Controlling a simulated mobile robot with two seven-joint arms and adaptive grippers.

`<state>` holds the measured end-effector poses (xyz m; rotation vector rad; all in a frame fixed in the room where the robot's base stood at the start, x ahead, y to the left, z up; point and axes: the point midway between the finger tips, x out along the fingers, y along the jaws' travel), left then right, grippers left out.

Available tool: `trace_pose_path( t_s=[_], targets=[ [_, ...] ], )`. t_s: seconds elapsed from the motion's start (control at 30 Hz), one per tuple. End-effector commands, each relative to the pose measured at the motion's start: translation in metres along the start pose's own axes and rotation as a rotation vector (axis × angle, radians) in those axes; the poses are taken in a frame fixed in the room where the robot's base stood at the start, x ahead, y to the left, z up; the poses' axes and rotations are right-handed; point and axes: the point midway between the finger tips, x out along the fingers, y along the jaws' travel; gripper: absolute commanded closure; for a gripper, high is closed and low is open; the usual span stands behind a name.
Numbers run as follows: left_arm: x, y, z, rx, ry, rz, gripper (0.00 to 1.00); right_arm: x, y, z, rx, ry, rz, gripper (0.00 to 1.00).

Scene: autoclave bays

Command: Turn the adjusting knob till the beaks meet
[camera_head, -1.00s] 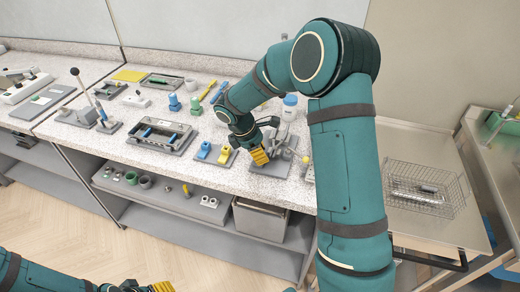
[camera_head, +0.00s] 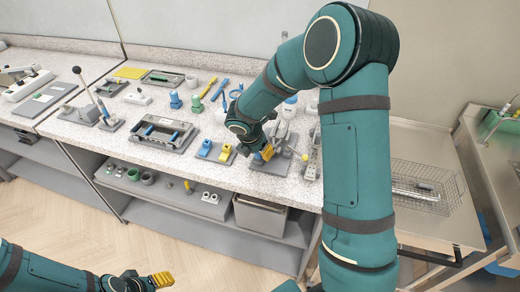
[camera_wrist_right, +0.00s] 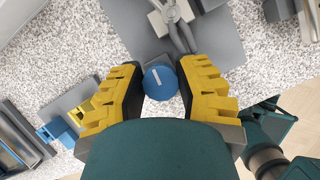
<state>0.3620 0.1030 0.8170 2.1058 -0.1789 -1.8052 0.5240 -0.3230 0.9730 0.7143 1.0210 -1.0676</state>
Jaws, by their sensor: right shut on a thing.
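The blue adjusting knob (camera_wrist_right: 160,82), with a white line on its face, sits between the yellow fingers of my right gripper (camera_wrist_right: 157,95) in the right wrist view. The gripper is shut on the knob. Grey metal beaks (camera_wrist_right: 178,32) show above it on a grey base plate (camera_wrist_right: 130,18); I cannot tell whether they meet. In the head view my right gripper (camera_head: 264,154) is low over the base plate (camera_head: 272,168), and its arm and fingers hide the knob. My left gripper (camera_head: 161,280) is at the lower left, away from the bench; its opening is unclear.
A blue and yellow fixture (camera_head: 215,152) stands just left of the right gripper. A grey tray (camera_head: 162,134) is further left. Bottles, tools and a lever device (camera_head: 92,100) stand further off. A wire basket (camera_head: 425,187) sits on the right-hand table.

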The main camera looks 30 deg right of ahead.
Motion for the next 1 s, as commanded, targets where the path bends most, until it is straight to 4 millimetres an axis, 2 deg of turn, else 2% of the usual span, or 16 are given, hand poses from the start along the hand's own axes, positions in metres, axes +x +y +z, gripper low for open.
trace_pose_path(
  t_s=[0.53, 0.57, 0.63, 1.0],
  targets=[
    [-0.0003, 0.0001, -0.0004, 0.0, 0.001, 0.0, 0.46, 0.0021, -0.0018, -0.0023, -0.027, 0.004, 0.005, 1.0],
    [-0.0003, 0.0001, -0.0003, 0.0, 0.001, 0.0, 0.46, 0.0021, -0.0018, -0.0023, -0.027, 0.004, 0.004, 0.61],
    [-0.0003, 0.0002, -0.0003, 0.0, 0.001, 0.0, 0.46, 0.002, -0.0017, -0.0022, -0.027, 0.004, 0.005, 0.36],
    [-0.0006, 0.0003, -0.0003, 0.0, 0.0, 0.0, 0.46, -0.0021, -0.0002, -0.0005, -0.025, 0.0, 0.009, 0.35]
  ],
)
